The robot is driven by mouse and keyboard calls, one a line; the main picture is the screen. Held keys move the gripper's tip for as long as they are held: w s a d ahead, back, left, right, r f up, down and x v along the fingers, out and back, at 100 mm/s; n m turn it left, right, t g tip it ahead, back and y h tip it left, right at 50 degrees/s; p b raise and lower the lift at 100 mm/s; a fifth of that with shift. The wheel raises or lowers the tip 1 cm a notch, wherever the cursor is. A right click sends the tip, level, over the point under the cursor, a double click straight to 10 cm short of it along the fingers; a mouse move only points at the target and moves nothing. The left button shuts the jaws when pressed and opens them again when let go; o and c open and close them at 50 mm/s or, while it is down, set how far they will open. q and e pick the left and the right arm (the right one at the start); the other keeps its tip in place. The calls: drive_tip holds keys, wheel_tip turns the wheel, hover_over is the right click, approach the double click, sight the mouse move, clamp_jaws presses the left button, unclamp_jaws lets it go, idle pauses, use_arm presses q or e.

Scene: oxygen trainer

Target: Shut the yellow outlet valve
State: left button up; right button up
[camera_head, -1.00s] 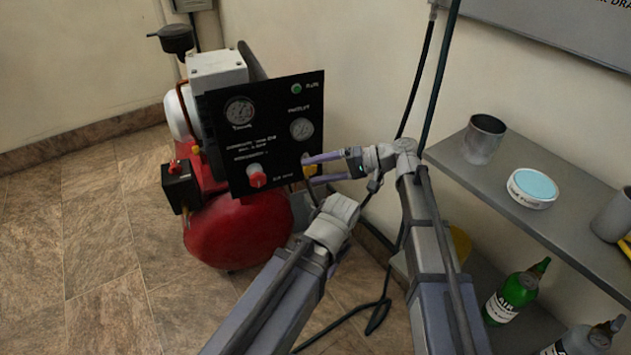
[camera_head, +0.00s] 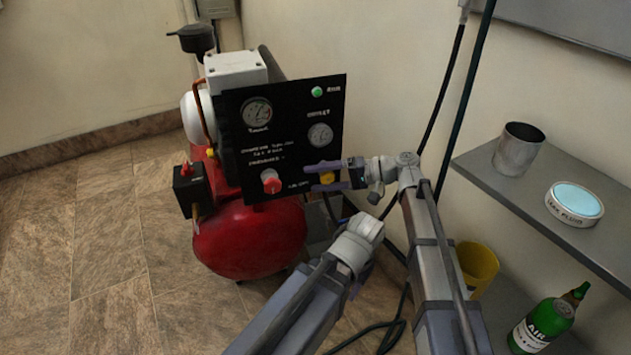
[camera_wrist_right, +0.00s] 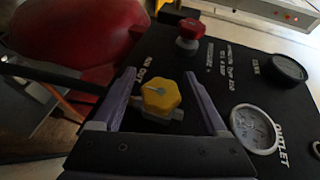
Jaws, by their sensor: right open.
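The yellow outlet valve (camera_head: 327,178) is at the lower right of the black compressor panel (camera_head: 290,107). In the right wrist view its faceted yellow knob (camera_wrist_right: 160,93) sits on a small metal fitting. My right gripper (camera_head: 314,178) is open, with one purple finger above the knob and one below in the head view. In the right wrist view the fingers of this gripper (camera_wrist_right: 161,84) stand on either side of the knob, with visible gaps. The knob is between them and not gripped.
A red knob (camera_head: 270,182) is left of the valve on the panel, and an outlet gauge (camera_head: 320,135) is above it. The red tank (camera_head: 250,240) is below. A grey shelf (camera_head: 490,190) at right holds a metal cup (camera_head: 517,150) and a leak fluid tub (camera_head: 574,204).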

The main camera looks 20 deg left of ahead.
drive_tip(key=shift+s+a+f, duration=0.1)
drive_tip(key=shift+a+f, duration=0.05)
drive_tip(key=shift+a, duration=0.35)
clamp_jaws()
idle(0.3)
